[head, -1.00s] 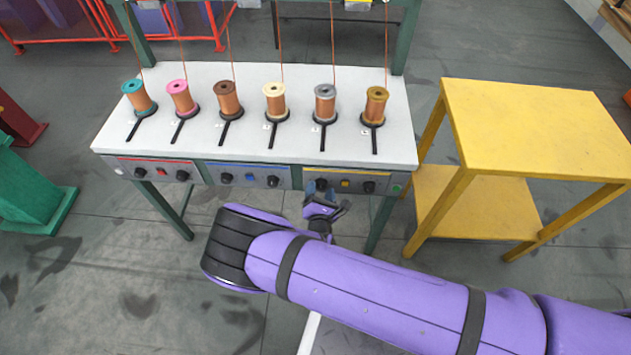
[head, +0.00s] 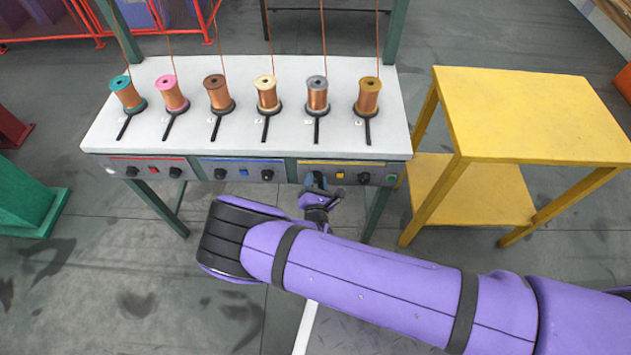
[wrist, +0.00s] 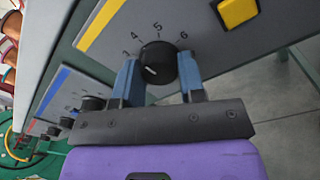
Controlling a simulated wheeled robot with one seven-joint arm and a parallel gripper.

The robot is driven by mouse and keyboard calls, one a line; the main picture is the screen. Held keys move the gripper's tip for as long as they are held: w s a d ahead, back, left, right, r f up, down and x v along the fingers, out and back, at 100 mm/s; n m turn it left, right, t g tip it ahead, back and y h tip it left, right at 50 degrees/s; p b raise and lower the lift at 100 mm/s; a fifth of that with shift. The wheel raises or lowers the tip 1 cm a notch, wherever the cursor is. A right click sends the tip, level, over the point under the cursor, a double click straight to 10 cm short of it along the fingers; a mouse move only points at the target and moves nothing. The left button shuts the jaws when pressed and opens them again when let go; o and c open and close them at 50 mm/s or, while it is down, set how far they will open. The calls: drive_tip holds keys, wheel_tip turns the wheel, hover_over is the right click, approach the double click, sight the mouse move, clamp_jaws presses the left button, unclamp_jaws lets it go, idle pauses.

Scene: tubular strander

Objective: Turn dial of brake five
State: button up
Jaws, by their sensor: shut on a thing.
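The dial of brake five (wrist: 157,53) is a round black knob with a white pointer line, on a grey panel with a yellow stripe. Printed numbers, including 4, 5 and 6, curve around its upper side. My gripper (wrist: 159,66) has one blue finger on each side of the knob and is shut on it. In the head view my gripper (head: 316,190) is at the left knob of the yellow-striped panel, below the grey-topped spool (head: 317,95). The gripper partly hides that knob there.
A yellow button (head: 340,172) and another black knob (head: 363,178) are to the right on the same panel. The blue-striped panel (head: 243,170) is to the left. A yellow table (head: 535,115) stands right of the white bench (head: 185,140). Open floor lies in front.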

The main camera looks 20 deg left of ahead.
drive_tip(key=n, duration=1.1)
drive_tip(key=shift+n+h, duration=0.3)
drive_tip(key=n, duration=0.6)
drive_tip(key=shift+h, duration=0.3)
drive_tip(key=n, duration=0.4)
drive_tip(key=shift+n, duration=0.4)
drive_tip(key=shift+s, duration=0.1)
drive_tip(key=o, duration=0.9)
drive_tip(key=v, duration=1)
drive_tip(key=shift+s+r, duration=0.15)
drive_tip(key=shift+s, duration=0.25)
